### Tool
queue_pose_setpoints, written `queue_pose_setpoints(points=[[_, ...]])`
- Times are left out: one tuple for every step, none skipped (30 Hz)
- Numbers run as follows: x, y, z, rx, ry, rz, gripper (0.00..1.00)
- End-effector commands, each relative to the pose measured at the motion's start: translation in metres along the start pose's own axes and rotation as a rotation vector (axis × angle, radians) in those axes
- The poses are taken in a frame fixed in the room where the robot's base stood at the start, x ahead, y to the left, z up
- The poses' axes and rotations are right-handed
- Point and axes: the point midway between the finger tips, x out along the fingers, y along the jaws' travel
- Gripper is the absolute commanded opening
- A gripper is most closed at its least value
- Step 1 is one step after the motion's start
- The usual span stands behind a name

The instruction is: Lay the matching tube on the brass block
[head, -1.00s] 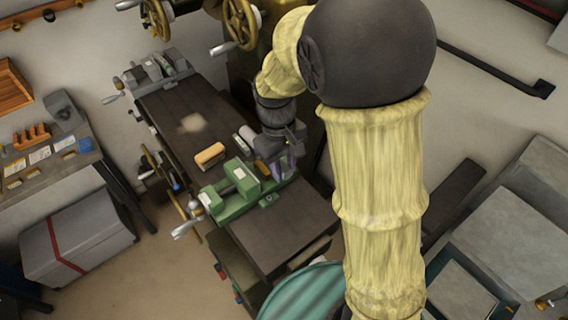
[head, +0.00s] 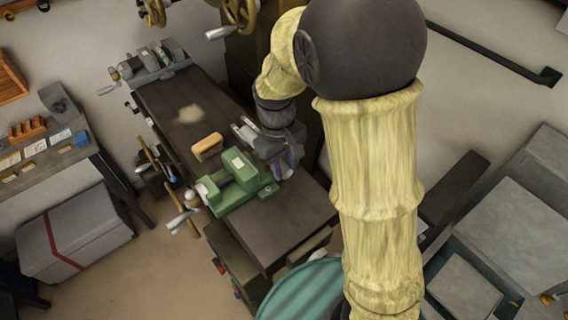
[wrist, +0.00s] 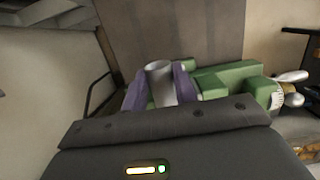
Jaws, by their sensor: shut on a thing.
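My gripper (wrist: 160,88) is shut on a pale grey tube (wrist: 159,72), with a purple finger on either side of it in the wrist view. In the head view my gripper (head: 288,160) is beside the green vise (head: 240,178), above the dark work table; its fingers are partly hidden, and the tube cannot be made out there. A tan-yellow block (head: 207,147), which looks like the brass block, is on the table behind the vise, apart from my gripper. I see no tube on it.
The green vise also shows in the wrist view (wrist: 232,76), just beyond the fingers. The dark table (head: 285,225) is bare in front of the vise. A grey fixture (head: 150,62) is at its far end. A side bench (head: 50,155) stands at the left.

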Motion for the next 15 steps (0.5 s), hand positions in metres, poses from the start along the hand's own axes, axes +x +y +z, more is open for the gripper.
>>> queue_pose_setpoints(points=[[-0.0003,0.0000,-0.0001,0.000,0.000,0.000,0.06],[-0.0003,0.0000,-0.0001,0.000,0.000,0.000,0.06],[-0.0003,0.0000,-0.0001,0.000,0.000,0.000,0.06],[-0.0002,0.0000,-0.0001,0.000,0.000,0.000,0.06],[0.0000,0.0000,-0.0001,0.000,0.000,0.000,0.06],[0.0003,0.0000,-0.0002,0.000,0.000,0.000,0.06],[0.0006,0.0000,-0.0002,0.000,0.000,0.000,0.06],[0.0010,0.0000,-0.0003,0.000,0.000,0.000,0.06],[0.0016,0.0000,-0.0004,0.000,0.000,0.000,0.06],[0.0019,0.0000,-0.0004,0.000,0.000,0.000,0.06],[0.0023,0.0000,-0.0005,0.000,0.000,0.000,0.06],[0.0028,0.0000,-0.0006,0.000,0.000,0.000,0.06],[0.0032,0.0000,-0.0006,0.000,0.000,0.000,0.06],[0.0035,0.0000,-0.0007,0.000,0.000,0.000,0.06],[0.0040,0.0000,-0.0007,0.000,0.000,0.000,0.06]])
